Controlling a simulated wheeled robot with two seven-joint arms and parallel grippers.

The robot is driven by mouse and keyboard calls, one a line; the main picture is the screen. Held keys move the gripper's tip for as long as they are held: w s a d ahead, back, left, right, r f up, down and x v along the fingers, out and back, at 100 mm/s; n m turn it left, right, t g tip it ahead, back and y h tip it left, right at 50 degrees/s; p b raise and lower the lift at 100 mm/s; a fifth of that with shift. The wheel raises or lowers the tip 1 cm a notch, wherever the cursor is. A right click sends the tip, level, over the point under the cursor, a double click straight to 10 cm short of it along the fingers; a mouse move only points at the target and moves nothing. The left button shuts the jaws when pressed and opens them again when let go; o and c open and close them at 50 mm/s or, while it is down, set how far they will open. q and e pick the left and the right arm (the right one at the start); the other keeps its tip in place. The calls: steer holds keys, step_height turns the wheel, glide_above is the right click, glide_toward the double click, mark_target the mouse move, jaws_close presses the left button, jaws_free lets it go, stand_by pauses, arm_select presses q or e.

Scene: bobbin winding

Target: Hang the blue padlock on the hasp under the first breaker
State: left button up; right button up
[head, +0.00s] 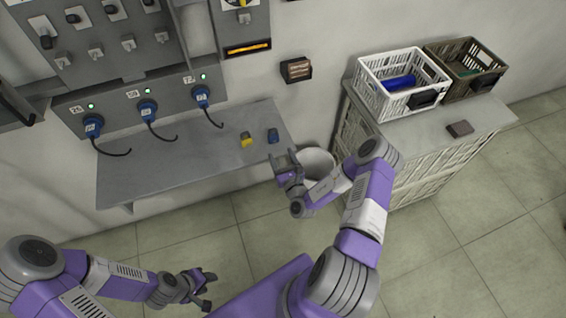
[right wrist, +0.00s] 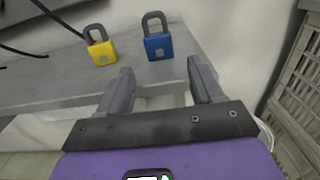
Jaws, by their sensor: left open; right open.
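The blue padlock (head: 273,135) lies near the right end of the grey shelf, its grey shackle pointing away from me. It also shows in the right wrist view (right wrist: 158,46), ahead of the open jaws. My right gripper (head: 286,158) is open and empty at the shelf's front edge, just short of the blue padlock and apart from it. My left gripper (head: 205,284) is open and empty, low over the floor at the front. Several hasps (head: 96,54) sit under the breakers (head: 46,41) on the grey panel at the upper left. Which is the first is not marked legibly.
A yellow padlock (head: 246,140) lies left of the blue one. The shelf (head: 180,153) carries blue plugs (head: 148,112) with black cables above it. A white bin (head: 318,163) stands by my right gripper. A white crate (head: 364,92) and a brown crate (head: 487,66) stand on the right cabinet.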

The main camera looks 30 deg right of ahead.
mark_target(274, 141)
steer(key=x, duration=0.5)
steer(key=shift+w+b, duration=0.2)
steer(key=shift+b, duration=0.2)
steer(key=shift+x, duration=0.8)
steer(key=shift+c, duration=0.3)
steer(key=c, duration=1)
step_height(274, 141, up, 5)
steer(key=p, duration=0.5)
steer(key=shift+r+p, duration=0.1)
steer(key=shift+p, duration=0.25)
steer(key=shift+c, duration=0.2)
